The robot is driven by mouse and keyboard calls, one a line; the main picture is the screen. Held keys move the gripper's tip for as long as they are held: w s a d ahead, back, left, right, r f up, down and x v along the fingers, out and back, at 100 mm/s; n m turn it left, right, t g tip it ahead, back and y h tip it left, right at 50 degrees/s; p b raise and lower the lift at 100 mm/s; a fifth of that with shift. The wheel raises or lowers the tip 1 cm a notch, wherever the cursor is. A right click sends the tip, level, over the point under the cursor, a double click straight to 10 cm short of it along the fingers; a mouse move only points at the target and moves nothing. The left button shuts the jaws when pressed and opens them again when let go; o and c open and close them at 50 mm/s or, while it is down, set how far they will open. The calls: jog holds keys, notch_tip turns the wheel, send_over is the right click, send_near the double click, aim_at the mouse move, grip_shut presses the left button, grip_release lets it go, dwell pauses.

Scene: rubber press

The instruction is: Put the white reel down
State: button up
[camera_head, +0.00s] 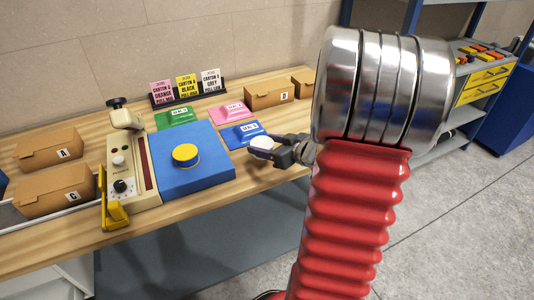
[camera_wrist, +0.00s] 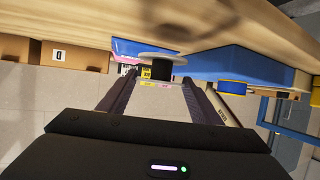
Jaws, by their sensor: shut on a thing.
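The white reel (camera_head: 262,142) is held at the tips of my gripper (camera_head: 283,150) in the head view. In the wrist view the picture is turned over, and the reel shows as a pale disc (camera_wrist: 162,57) with a dark core between the tips of my gripper (camera_wrist: 160,78). My gripper is shut on it. In the head view the reel shows at the near right of the blue labelled mat (camera_head: 240,140). I cannot tell how high it is above the wooden bench (camera_head: 225,182).
A blue block with a yellow knob (camera_head: 186,154) and a cream press (camera_head: 130,160) stand left of the reel. Green (camera_head: 174,117) and pink (camera_head: 230,110) mats lie behind. Carton D (camera_head: 268,95) is at the back; cartons A (camera_head: 50,148) and C (camera_head: 55,190) are left.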

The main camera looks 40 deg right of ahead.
jog(key=shift+f, duration=2)
jog(key=shift+f, duration=0.15)
jog(key=o, duration=1.2)
jog(key=shift+c, duration=0.2)
jog(key=shift+s+r, duration=0.35)
jog(key=shift+s, duration=0.1)
jog(key=v, duration=1.1)
jog(key=shift+w, duration=0.1)
